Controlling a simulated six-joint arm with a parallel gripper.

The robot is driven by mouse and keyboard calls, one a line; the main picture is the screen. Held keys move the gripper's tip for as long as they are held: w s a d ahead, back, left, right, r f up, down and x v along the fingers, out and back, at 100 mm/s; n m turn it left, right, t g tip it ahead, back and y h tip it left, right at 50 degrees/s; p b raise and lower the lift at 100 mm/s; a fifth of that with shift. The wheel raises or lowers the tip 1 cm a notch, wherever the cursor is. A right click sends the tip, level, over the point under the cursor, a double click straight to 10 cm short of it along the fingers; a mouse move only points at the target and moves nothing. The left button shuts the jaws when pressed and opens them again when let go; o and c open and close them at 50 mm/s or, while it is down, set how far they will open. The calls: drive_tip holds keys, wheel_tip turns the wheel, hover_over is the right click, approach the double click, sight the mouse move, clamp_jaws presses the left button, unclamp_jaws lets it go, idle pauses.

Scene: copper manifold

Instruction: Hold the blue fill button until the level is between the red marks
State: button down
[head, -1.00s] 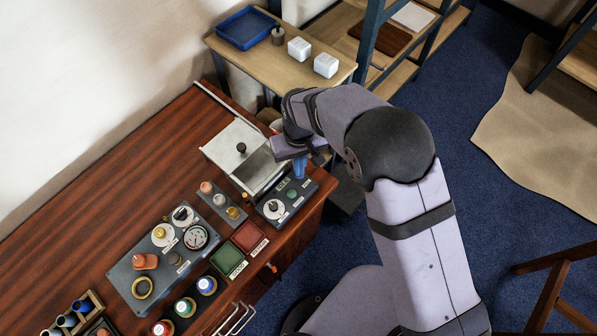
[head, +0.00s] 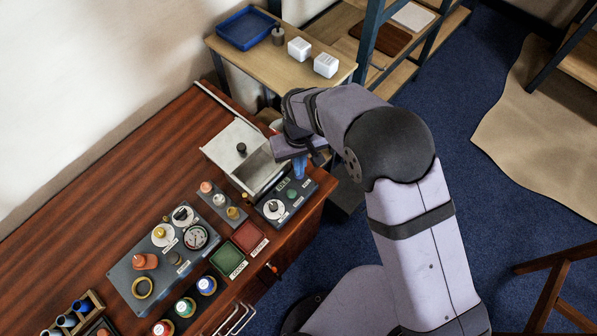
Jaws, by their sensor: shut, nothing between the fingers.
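My gripper (head: 300,174) points down over the far right end of a dark control box (head: 270,222) near the desk's right edge. Its blue fingers are shut with nothing between them. The box carries a white dial with a dark knob (head: 273,209) and a green button (head: 291,194). The blue fill button is not visible; the fingertips and wrist cover that end of the box. I cannot tell whether the fingertips touch it. I cannot make out the level or the red marks in this view.
A metal bin with a pale lid (head: 232,140) stands just left of my gripper. A small panel with coloured buttons (head: 222,205), green (head: 228,260) and red trays (head: 250,237), and a larger gauge panel (head: 145,275) lie nearer. Bare desk (head: 90,215) lies left.

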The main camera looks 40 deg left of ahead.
drive_tip(key=shift+f+b, duration=0.6)
drive_tip(key=shift+f, duration=0.4)
idle(7.0)
